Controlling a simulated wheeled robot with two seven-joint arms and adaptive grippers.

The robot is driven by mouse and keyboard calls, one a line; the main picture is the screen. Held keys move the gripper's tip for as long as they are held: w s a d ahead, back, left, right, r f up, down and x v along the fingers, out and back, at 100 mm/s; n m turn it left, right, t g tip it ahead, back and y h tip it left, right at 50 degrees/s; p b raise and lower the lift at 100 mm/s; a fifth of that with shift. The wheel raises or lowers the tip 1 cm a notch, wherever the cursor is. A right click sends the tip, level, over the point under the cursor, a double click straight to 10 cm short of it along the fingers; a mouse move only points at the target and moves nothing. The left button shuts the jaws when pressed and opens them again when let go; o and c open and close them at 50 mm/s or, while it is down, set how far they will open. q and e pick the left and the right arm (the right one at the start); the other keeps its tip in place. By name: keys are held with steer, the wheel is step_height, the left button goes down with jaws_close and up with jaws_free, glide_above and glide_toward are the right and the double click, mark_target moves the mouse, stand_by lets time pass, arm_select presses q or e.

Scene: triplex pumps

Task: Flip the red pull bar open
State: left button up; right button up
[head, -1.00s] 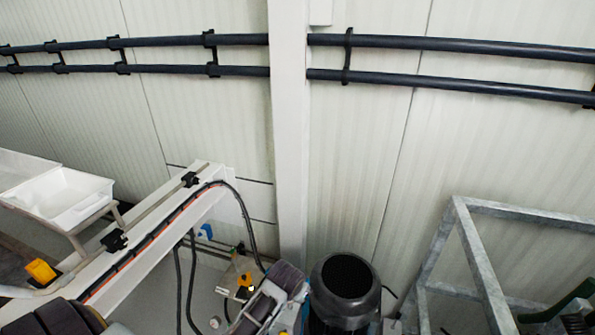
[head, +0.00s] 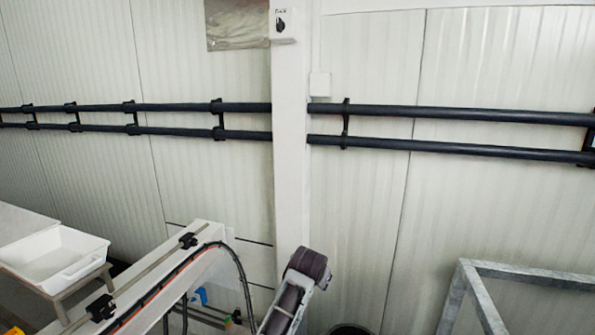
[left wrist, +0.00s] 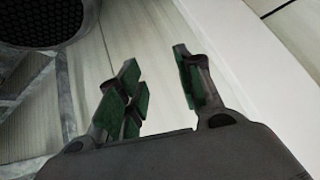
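I see no red pull bar in either view. A small box with a dark rotary knob (head: 281,23) is on the white column at the top of the head view, but it shows no red. My left gripper (left wrist: 158,75) is in the left wrist view, with its green-padded fingers spread apart and nothing between them. It is beside a white post or panel (left wrist: 245,65). Neither gripper can be made out in the head view, and my right gripper is in neither view.
Two dark horizontal pipes (head: 420,116) run along the panelled wall, crossed by the white column (head: 291,190). A white tray (head: 55,258) and a white beam (head: 150,278) stand left. A grey metal frame (head: 530,275) stands right. A dark round grille (left wrist: 40,22) shows in the left wrist view.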

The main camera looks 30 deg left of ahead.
arm_select(q)
steer(key=w+a+r+n+t+y, duration=0.15)
steer(key=w+r, duration=0.35)
steer(key=r, duration=1.5)
steer(key=w+a+r+t, duration=0.1)
steer(key=w+r+t, duration=0.25)
steer(key=r, duration=1.55)
steer(key=s+r+t, duration=0.1)
steer(key=s+r, duration=0.3)
steer(key=r, duration=0.7)
steer(key=s+r+n+t+p, duration=0.1)
steer(key=s+r, duration=0.2)
steer(key=r, duration=0.9)
steer(key=s+r, duration=0.4)
steer(key=r, duration=0.7)
steer(key=s+r+t, duration=0.2)
steer(key=s+r, duration=1.5)
steer(key=shift+d+r+t, duration=0.3)
steer(key=shift+d+r, duration=0.05)
steer(key=shift+d, duration=0.1)
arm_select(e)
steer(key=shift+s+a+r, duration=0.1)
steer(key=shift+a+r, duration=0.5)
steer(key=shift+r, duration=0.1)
arm_select(q)
steer(key=shift+w+n, duration=0.1)
steer(key=shift+n, duration=0.15)
